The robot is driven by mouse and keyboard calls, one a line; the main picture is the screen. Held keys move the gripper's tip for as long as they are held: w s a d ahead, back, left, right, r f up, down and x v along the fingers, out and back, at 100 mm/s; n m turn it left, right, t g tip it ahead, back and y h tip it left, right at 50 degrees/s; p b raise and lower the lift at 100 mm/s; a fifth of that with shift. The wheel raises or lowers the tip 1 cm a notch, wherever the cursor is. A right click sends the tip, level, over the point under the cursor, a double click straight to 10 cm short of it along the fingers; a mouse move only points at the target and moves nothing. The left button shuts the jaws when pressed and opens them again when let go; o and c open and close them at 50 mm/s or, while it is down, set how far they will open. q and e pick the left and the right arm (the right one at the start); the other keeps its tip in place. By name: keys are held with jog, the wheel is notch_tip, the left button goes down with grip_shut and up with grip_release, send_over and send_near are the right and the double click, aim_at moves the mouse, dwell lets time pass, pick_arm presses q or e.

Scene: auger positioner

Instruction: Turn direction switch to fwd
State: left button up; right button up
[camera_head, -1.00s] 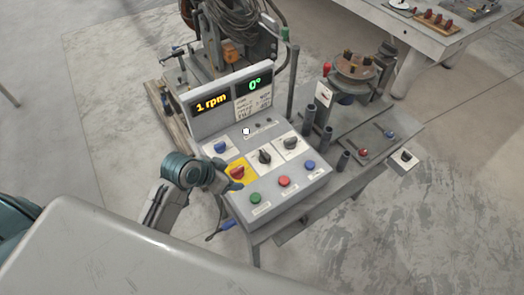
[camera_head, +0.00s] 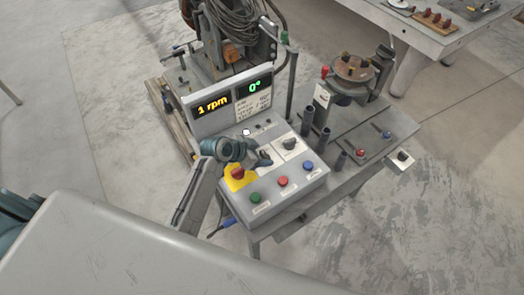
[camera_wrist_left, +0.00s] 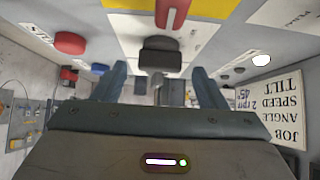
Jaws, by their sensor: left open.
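The grey control panel (camera_head: 270,192) carries several knobs and buttons. My left gripper (camera_head: 264,158) is over the panel's middle knob position and covers most of that knob in the head view. In the left wrist view, my open gripper (camera_wrist_left: 160,88) has one finger on each side of the view, with a black knob (camera_wrist_left: 160,52) on a white plate just beyond and between them. I cannot tell whether the fingers touch it. Another black knob (camera_head: 290,143) on a white plate sits to the right. The labels are too small to read, so I cannot tell which is the direction switch. My right gripper is out of view.
A red knob (camera_head: 238,173) on a yellow plate sits beside my left gripper. Green (camera_head: 256,198), red (camera_head: 283,181) and blue (camera_head: 308,167) buttons line the front. The display (camera_head: 232,101) behind reads 1 rpm and 0°.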

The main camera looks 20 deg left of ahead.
pick_arm(q)
jog(key=shift+w+d+f, duration=0.3)
jog(key=shift+f, duration=0.2)
jog(key=c, duration=1)
jog(key=m+g+b, duration=0.1)
jog(key=m+g+h+b, duration=0.1)
jog(key=m+b, duration=0.1)
jog(key=m+g+h+b, duration=0.1)
jog(key=m, duration=0.1)
jog(key=shift+w+a+f, duration=0.2)
jog(key=shift+w, duration=0.1)
jog(key=shift+w+r+m+g+h+b, duration=0.1)
jog(key=shift+m+g+h+b, duration=0.25)
jog(key=shift+m+g+b, duration=0.55)
jog(key=shift+w+r+m+g+h+b, duration=0.1)
jog(key=shift+m+g+h+b, duration=0.4)
jog(key=shift+m+b, duration=0.55)
jog(key=shift+s, duration=0.1)
